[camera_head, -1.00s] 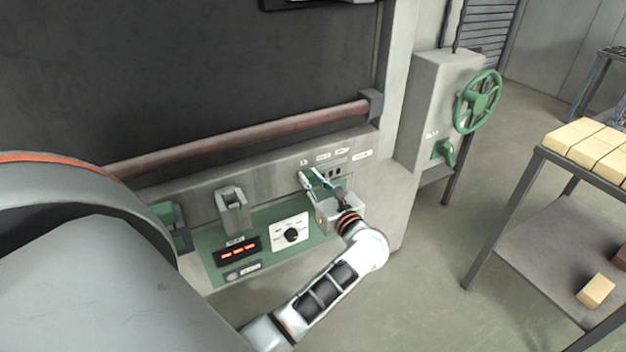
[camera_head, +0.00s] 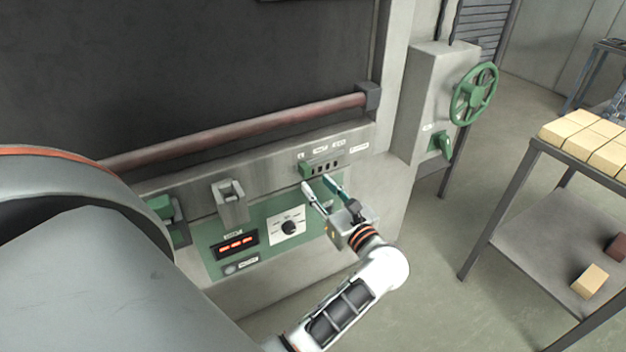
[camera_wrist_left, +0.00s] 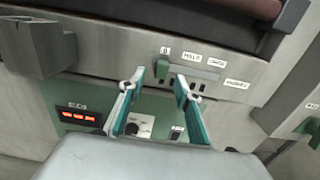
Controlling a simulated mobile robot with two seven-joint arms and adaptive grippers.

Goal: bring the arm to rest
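My left gripper (camera_head: 317,184) is open and empty in front of the control panel (camera_head: 262,222), with its two fingers apart. In the left wrist view the fingers (camera_wrist_left: 160,80) point toward a green slider knob (camera_wrist_left: 162,68), with a visible gap between them. The knob (camera_head: 306,169) sits at the left end of a slotted, labelled strip in the head view. My left forearm reaches up from the bottom of the head view. My right gripper is not in view.
The panel has a dial (camera_head: 289,228) and a red-lit display (camera_head: 237,244). A red-brown bar (camera_head: 240,133) crosses above it. A green handwheel (camera_head: 474,94) is on a grey box to the right. A table with pale bricks (camera_head: 588,138) stands further right, with open floor between.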

